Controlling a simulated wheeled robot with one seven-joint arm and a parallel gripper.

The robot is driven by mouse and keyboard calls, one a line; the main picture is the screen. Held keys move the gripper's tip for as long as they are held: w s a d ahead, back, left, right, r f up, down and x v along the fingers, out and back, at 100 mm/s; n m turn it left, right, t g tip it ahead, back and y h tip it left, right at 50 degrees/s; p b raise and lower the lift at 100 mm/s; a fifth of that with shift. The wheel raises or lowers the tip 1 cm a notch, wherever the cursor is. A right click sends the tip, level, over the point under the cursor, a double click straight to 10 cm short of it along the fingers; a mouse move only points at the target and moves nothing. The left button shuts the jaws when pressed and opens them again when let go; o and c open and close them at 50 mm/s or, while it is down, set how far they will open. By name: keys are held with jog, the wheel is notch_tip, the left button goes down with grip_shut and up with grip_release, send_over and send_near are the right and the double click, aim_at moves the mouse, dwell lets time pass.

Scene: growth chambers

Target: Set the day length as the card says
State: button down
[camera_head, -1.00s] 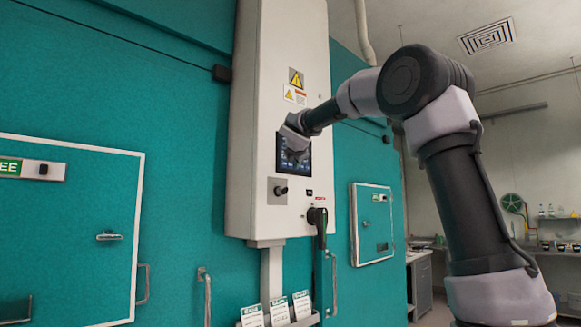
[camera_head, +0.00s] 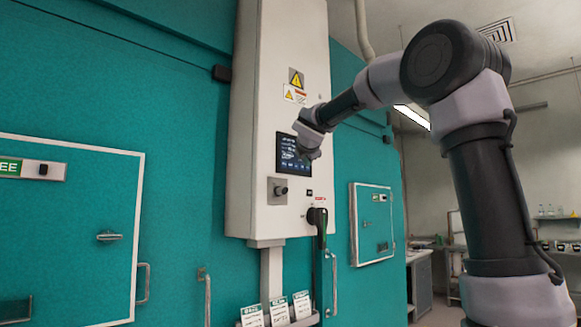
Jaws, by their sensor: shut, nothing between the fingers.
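A dark touch screen (camera_head: 289,153) with small bright text sits on the white control cabinet (camera_head: 255,120); the text is too small to read. My gripper (camera_head: 308,153) is shut and empty, in front of the screen's right edge and covering part of it. I cannot tell whether it touches the panel. Below the screen is a black knob (camera_head: 281,190) on a grey plate. Several printed cards, one of them a white card (camera_head: 278,312), stand in a rack at the cabinet's foot; their writing is not legible.
A black lever handle (camera_head: 319,222) hangs at the cabinet's lower right. Teal chamber doors stand on both sides, a large door (camera_head: 70,230) at left and a small door (camera_head: 372,222) at right. Warning labels (camera_head: 295,88) are above the screen.

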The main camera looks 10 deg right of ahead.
dwell(0.8)
jog(key=s+d+f+m+g, duration=0.35)
jog(key=s+f+m, duration=0.35)
jog(key=s, duration=0.3)
jog(key=s+d+f+m+g, duration=0.2)
jog(key=s+d+f+m, duration=0.4)
jog(key=s, duration=0.4)
jog(key=s+a+f+m+g+y, duration=0.1)
jog(key=s+a+f+m+y, duration=0.1)
jog(key=s+f+m, duration=0.5)
jog(key=s+a+f+m+g+y, duration=0.1)
jog(key=s+a+f+m+y, duration=0.1)
jog(key=s+f+m, duration=0.5)
jog(key=s+f, duration=0.1)
jog(key=s, duration=0.3)
jog(key=shift+f, duration=0.2)
jog(key=shift+w+g, duration=0.1)
jog(key=shift+g, duration=0.15)
